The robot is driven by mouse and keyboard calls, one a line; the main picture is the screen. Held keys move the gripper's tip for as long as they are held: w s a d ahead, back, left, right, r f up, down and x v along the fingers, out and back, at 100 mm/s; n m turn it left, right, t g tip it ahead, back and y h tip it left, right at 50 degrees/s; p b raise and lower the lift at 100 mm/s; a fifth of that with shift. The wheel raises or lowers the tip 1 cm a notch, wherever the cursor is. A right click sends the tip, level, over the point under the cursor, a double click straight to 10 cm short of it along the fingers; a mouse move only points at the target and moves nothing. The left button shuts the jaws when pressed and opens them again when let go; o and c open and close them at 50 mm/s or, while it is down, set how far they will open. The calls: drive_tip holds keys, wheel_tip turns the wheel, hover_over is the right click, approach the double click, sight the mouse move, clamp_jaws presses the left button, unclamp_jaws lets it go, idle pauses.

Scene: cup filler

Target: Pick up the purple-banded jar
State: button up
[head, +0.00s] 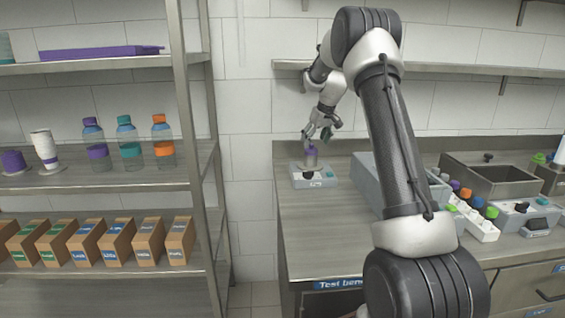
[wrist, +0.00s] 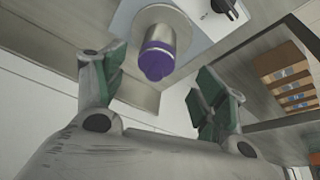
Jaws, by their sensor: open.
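The purple-banded jar (head: 311,156) stands upright on a small grey device (head: 321,181) at the left end of the counter. In the wrist view, the jar (wrist: 160,42) shows a metallic body with a purple band and a purple end. My gripper (head: 321,134) is just above and beside the jar in the head view. In the wrist view, my gripper (wrist: 158,85) is open, with one green-padded finger on each side of the picture and the jar beyond and between them. The fingers do not appear to touch the jar.
A white rack (head: 472,219) with coloured caps and a sink (head: 490,178) are on the right of the counter. A shelf unit (head: 100,186) at left holds bottles and cardboard boxes. The counter front-left (head: 320,235) is clear. A wall shelf (head: 450,70) runs above.

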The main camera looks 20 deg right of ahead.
sight(312, 149)
drive_tip(key=x, duration=0.7)
drive_tip(key=shift+w+f, duration=0.2)
drive_tip(key=shift+w, duration=0.15)
drive_tip(key=shift+d, duration=0.1)
drive_tip(key=c, duration=1.2)
